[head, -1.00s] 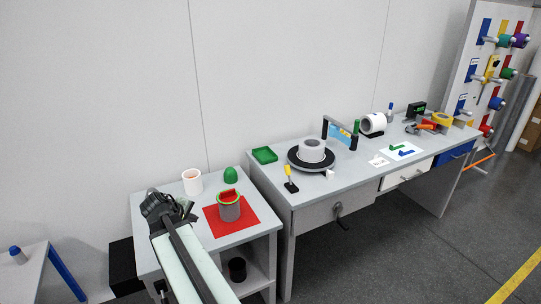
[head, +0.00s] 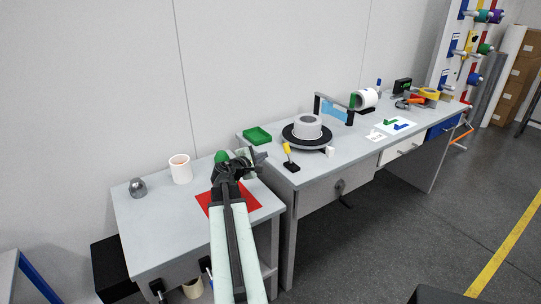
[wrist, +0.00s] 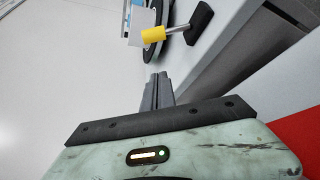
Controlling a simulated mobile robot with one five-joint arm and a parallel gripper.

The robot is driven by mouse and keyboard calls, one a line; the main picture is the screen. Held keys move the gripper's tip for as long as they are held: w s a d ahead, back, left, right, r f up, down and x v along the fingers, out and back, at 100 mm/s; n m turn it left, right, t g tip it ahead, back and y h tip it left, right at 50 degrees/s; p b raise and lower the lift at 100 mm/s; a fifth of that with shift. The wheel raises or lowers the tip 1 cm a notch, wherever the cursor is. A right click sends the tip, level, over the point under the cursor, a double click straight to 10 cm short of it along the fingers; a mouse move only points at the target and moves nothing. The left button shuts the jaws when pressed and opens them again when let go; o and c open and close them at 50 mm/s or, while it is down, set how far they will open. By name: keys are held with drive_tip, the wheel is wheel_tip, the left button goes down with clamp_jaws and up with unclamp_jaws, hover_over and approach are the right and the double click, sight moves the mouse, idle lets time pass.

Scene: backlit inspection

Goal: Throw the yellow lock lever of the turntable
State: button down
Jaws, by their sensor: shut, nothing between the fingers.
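The lock lever has a yellow grip (head: 287,149) on a thin stem above a black base (head: 292,167). It stands at the near left of the long bench, its grip leaning up and left. In the wrist view, my gripper's fingers (wrist: 158,78) are closed together and empty. The yellow grip (wrist: 153,35) and black base (wrist: 198,22) show beyond the fingertips.
A green tray (head: 257,136) lies left of the turntable. A small white block (head: 330,151) sits at its near right. The small table holds a white cup (head: 180,168), a grey piece (head: 137,187) and a red sheet (head: 247,201). A gap separates table and bench.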

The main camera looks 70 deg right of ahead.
sight(288, 153)
drive_tip(key=b+x, duration=0.1)
drive_tip(key=x, duration=0.5)
drive_tip(key=b+x, duration=0.1)
drive_tip(key=x, duration=0.3)
drive_tip(key=shift+w+b, duration=0.35)
drive_tip(key=shift+w, duration=0.05)
drive_tip(key=s+r+p, duration=0.1)
drive_tip(key=s+a+r+p, duration=0.1)
drive_tip(key=shift+s+a, duration=0.25)
drive_tip(key=shift+s+a+r, duration=0.15)
drive_tip(key=shift+s, duration=0.3)
drive_tip(key=shift+w, duration=0.1)
